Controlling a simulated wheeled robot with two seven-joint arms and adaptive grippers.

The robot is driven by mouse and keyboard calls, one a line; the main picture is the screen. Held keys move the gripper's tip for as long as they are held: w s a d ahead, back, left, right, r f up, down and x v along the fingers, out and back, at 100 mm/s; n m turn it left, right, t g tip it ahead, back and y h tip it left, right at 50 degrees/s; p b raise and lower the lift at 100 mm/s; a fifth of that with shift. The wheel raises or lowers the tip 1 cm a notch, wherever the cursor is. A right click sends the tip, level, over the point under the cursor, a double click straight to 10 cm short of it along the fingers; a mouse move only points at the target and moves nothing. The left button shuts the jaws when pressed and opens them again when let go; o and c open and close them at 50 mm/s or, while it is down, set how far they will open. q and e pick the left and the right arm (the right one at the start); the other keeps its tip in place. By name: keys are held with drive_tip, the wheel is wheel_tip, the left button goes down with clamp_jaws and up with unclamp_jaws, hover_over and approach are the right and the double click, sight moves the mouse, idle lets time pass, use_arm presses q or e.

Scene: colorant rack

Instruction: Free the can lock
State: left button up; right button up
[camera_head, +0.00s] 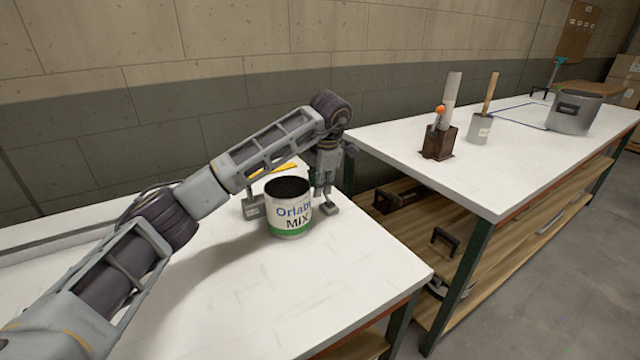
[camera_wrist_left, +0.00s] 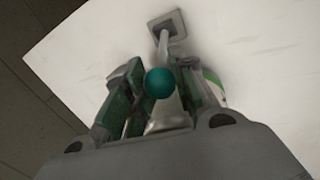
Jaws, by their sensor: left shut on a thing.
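A white and green can (camera_head: 290,222) marked "Orlab MIX" stands upright on the near white table, with a dark open top. My left gripper (camera_head: 326,188) points down just right of and behind the can. In the left wrist view, my left gripper is shut on a grey metal lever with a teal ball knob (camera_wrist_left: 160,83), which shows between the fingers. The lever reaches towards a square plate (camera_wrist_left: 178,20) on the table. Part of the can (camera_wrist_left: 214,88) shows beside the right finger. The exact finger contact is partly hidden. My right gripper is out of view.
A grey block (camera_head: 253,207) stands left of the can, below a yellow bar (camera_head: 275,172). The near table's front is clear.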

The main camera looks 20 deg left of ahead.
use_arm(q)
drive_tip(key=shift+a+f, duration=0.1)
clamp_jaws()
drive_tip(key=shift+s+a+b, duration=0.1)
drive_tip(key=shift+s+b, duration=0.05)
drive_tip(key=shift+b, duration=0.25)
drive_tip(key=shift+s+a+f+t+h, duration=0.1)
drive_tip(key=shift+t+h, duration=0.3)
drive_tip(key=shift+s+b, duration=0.1)
drive_tip(key=shift+b, duration=0.3)
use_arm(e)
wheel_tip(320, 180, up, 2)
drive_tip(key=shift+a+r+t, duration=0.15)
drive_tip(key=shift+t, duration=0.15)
use_arm(q)
drive_tip(key=o, duration=1)
unclamp_jaws()
drive_tip(key=shift+o, duration=0.2)
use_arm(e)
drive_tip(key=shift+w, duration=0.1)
